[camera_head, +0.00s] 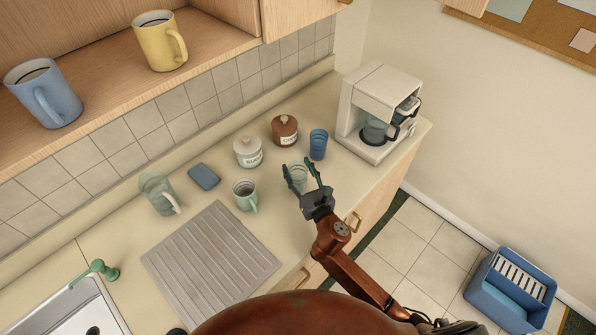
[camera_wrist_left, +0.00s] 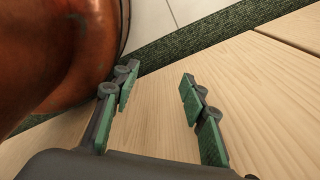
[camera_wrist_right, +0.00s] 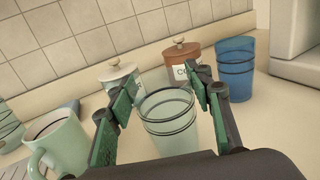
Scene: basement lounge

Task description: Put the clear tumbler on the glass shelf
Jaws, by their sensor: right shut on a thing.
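The clear tumbler (camera_head: 298,180), pale green with dark bands, is upright at the counter, near the blue tumbler. My right gripper (camera_head: 300,171) is shut on it, one finger on each side. The right wrist view shows the tumbler (camera_wrist_right: 168,122) between the two green-padded fingers; I cannot tell whether its base touches the counter. My left gripper (camera_wrist_left: 158,82) is open and empty over a pale wooden surface. No shelf made of glass shows. A wooden shelf (camera_head: 110,95) at the upper left holds a blue mug (camera_head: 46,95) and a yellow mug (camera_head: 160,42).
A blue tumbler (camera_head: 318,145), brown canister (camera_head: 285,130), white canister (camera_head: 248,152) and coffee maker (camera_head: 375,105) stand behind and right. A green mug (camera_head: 245,196), green pitcher (camera_head: 157,192) and ribbed drainboard (camera_head: 210,255) lie left. A sink (camera_head: 85,310) is at lower left.

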